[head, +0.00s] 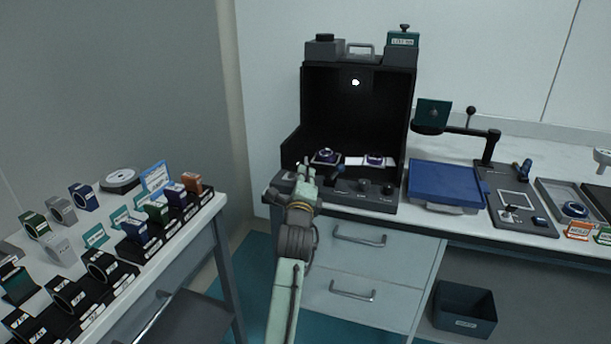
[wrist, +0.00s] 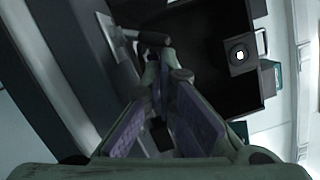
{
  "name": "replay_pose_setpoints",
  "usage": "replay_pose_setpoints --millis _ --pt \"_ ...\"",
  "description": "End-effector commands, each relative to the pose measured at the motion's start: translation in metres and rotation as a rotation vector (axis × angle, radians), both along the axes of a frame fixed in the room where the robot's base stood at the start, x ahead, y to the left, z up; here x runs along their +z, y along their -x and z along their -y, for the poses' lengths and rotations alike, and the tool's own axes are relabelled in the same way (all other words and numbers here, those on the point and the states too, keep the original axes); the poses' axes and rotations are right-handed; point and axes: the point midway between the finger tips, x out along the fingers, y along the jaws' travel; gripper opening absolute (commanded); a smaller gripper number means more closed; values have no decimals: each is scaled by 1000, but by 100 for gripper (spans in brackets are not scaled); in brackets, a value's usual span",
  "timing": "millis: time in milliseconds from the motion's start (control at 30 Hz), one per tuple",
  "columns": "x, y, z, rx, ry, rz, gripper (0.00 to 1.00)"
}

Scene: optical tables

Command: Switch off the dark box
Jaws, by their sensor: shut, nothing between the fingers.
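The dark box (head: 346,120) is a tall black open-fronted cabinet on the back table. A small white light (head: 355,82) glows inside it near the top; it also shows in the wrist view (wrist: 240,55). Its front base panel carries dark knobs (head: 364,185) and a lever-like part (head: 340,170) at the left. My gripper (head: 305,168) is in front of the box's lower left side, fingers pointing toward it. In the wrist view my gripper (wrist: 165,68) has its fingertips together with nothing between them, close to a dark handle-like part (wrist: 150,37). Whether they touch is unclear.
A blue case (head: 446,184) and a stand with an arm (head: 460,130) are to the right. A left table (head: 213,207) holds many labelled optics. Drawers (head: 358,238) lie below the box.

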Motion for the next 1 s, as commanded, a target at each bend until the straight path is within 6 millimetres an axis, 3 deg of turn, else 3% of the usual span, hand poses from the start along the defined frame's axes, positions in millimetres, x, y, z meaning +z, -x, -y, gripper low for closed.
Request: replay_pose_setpoints --millis 333,900,1000 --pt "10 -1 -3 1 131 -41 0" --pt "28 -6 -20 2 610 -198 0" --pt "25 -6 -19 1 616 -200 0"
